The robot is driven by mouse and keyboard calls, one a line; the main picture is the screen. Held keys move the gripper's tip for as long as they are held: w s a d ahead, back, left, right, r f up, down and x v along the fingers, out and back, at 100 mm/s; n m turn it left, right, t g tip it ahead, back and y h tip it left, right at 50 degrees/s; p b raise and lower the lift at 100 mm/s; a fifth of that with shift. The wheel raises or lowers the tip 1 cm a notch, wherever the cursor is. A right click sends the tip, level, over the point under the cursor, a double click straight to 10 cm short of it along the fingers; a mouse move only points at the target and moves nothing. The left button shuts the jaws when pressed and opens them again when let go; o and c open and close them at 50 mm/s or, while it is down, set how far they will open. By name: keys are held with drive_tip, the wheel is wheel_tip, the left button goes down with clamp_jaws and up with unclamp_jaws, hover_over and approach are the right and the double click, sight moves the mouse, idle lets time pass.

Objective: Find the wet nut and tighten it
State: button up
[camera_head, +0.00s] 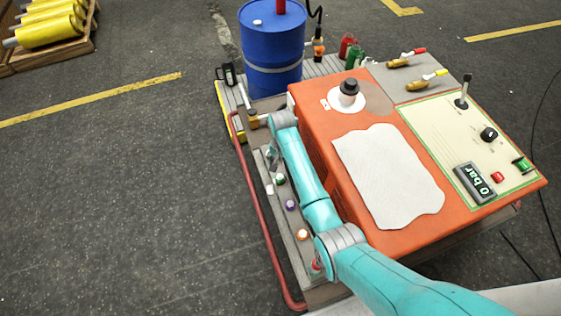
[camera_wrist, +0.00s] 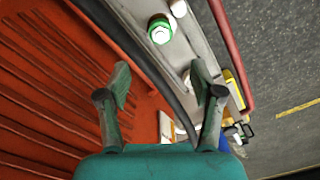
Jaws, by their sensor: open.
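A row of fittings with coloured rings runs along the grey rail (camera_head: 296,255) on the left side of the orange unit. I see a green one (camera_head: 280,180), a purple one (camera_head: 290,205), an orange one (camera_head: 302,234) and a red one (camera_head: 316,265). I cannot tell which nut is wet. My gripper (camera_wrist: 161,75) is open and empty, its two fingers apart over the rail side of the unit. The green-ringed fitting (camera_wrist: 160,30) with a white top shows beyond the fingers in the wrist view. My arm partly hides the rail.
The orange unit (camera_head: 320,120) bears a white cloth (camera_head: 388,175) and a control panel with a lever (camera_head: 463,92), a knob and a display (camera_head: 475,184) reading 0 bar. A blue drum (camera_head: 272,50) stands behind. A red tube rail (camera_head: 258,215) edges the left side; floor beyond is clear.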

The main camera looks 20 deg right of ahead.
sight(280, 177)
drive_tip(key=shift+w+f+n, duration=0.1)
drive_tip(key=shift+f+n, duration=1.9)
drive_tip(key=shift+n, duration=1)
drive_tip(key=shift+s+f+n, duration=0.1)
drive_tip(key=shift+f+n, duration=1.95)
drive_tip(key=shift+n, duration=0.95)
drive_tip(key=shift+w+f+n, duration=0.1)
drive_tip(key=shift+f+n, duration=1.9)
drive_tip(key=shift+n, duration=1)
drive_tip(key=shift+c, duration=0.3)
drive_tip(key=c, duration=1.1)
